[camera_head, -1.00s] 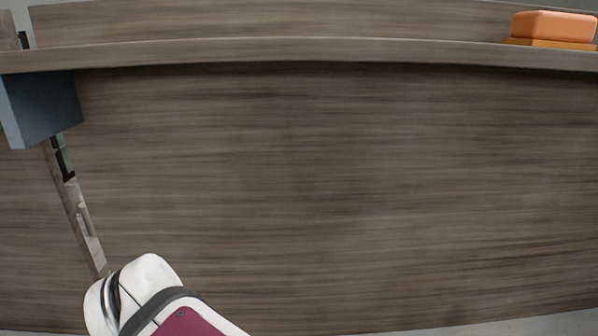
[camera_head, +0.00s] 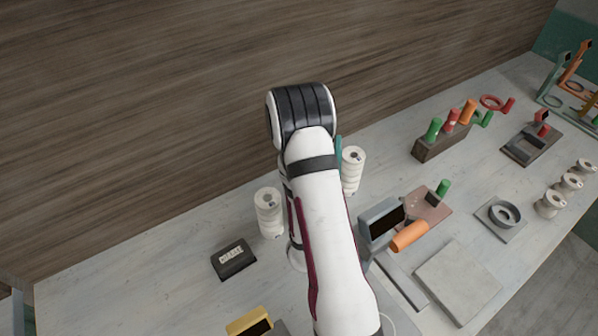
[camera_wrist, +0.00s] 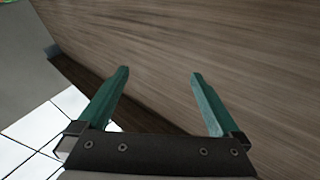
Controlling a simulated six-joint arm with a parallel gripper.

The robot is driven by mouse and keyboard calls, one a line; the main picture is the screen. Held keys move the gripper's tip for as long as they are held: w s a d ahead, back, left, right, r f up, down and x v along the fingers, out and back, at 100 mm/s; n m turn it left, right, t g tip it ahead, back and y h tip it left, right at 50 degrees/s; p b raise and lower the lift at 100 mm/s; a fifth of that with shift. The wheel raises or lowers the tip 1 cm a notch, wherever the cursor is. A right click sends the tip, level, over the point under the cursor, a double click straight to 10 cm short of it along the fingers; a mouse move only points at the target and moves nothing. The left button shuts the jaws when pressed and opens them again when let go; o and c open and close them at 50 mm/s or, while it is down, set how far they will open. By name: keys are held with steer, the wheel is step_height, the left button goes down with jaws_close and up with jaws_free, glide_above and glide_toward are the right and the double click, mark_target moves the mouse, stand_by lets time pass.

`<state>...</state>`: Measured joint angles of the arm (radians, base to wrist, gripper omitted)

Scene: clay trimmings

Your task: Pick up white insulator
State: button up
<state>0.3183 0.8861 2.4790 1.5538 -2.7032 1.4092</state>
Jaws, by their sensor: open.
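Two white ribbed cylinders that look like insulators stand upright on the table in the head view. One insulator (camera_head: 269,212) is left of my arm, the other insulator (camera_head: 352,170) is just right of it. My gripper (camera_wrist: 160,75) is open and empty in the wrist view, its two teal fingers apart in front of a wood-grain surface. No insulator shows in the wrist view. In the head view my arm hides most of the gripper; a sliver of teal shows beside the right insulator, and I cannot tell whether they touch.
A small black box (camera_head: 233,259) lies left on the table. A rack of coloured handles (camera_head: 442,142), an orange-handled tool (camera_head: 409,236), a grey slab (camera_head: 458,281), a ring on a plate (camera_head: 503,215) and several spools (camera_head: 549,204) stand right. A wooden wall (camera_head: 150,130) rises behind.

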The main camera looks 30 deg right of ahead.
steer(key=f, duration=0.3)
steer(key=s+a+f+n+g+y, duration=0.1)
steer(key=f, duration=0.3)
steer(key=s+a+f+n+y, duration=0.1)
steer(key=f, duration=0.3)
steer(key=shift+s+g, duration=0.1)
steer(key=shift+g, duration=0.3)
steer(key=shift+d+f, duration=0.1)
steer(key=shift+f, duration=0.15)
steer(key=shift+x, duration=2.35)
jaws_close()
